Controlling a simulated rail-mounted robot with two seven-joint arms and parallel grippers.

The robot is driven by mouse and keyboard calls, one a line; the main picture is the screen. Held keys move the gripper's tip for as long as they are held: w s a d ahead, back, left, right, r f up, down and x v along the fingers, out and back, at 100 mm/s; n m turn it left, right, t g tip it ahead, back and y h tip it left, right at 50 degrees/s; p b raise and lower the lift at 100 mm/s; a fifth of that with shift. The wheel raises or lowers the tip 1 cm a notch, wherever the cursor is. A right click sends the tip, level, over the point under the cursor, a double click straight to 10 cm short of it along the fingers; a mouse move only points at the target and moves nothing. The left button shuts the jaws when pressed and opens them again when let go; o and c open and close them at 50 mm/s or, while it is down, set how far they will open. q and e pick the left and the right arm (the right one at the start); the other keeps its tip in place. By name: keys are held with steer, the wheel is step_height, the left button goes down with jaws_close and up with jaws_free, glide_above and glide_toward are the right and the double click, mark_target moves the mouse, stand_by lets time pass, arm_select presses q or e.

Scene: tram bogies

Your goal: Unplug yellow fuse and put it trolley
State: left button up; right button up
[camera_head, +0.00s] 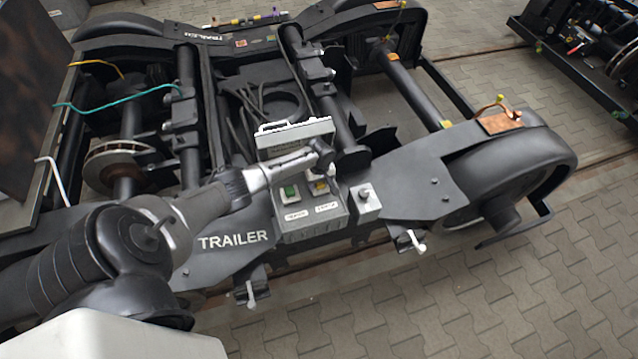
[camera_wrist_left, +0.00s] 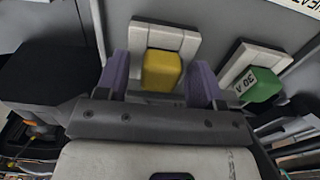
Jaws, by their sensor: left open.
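The yellow fuse (camera_wrist_left: 161,70) sits in a pale socket, between the two purple fingertips of my left gripper (camera_wrist_left: 159,82). The fingers are open, one on each side of it, and a gap to the fuse shows. In the head view my left gripper (camera_head: 323,163) is over the grey fuse box (camera_head: 312,222), and the yellow fuse (camera_head: 321,187) shows just below it. A green fuse (camera_head: 290,192) sits to its left; in the wrist view it (camera_wrist_left: 260,86) is on the right, marked 30 A. I cannot clearly identify the trolley. My right gripper is out of view.
The box is mounted on the near side of the dark bogie frame marked TRAILER (camera_head: 233,240). Its raised lid (camera_head: 295,138) stands behind the fuses. A small box with a knob (camera_head: 365,202) is to the right. A dark panel (camera_head: 30,85) stands at left. Paved floor is clear in front.

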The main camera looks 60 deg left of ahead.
arm_select(q)
steer(key=shift+p, duration=0.35)
steer(key=shift+c, duration=0.4)
steer(key=shift+c, duration=0.8)
jaws_close()
steer(key=shift+r, duration=0.2)
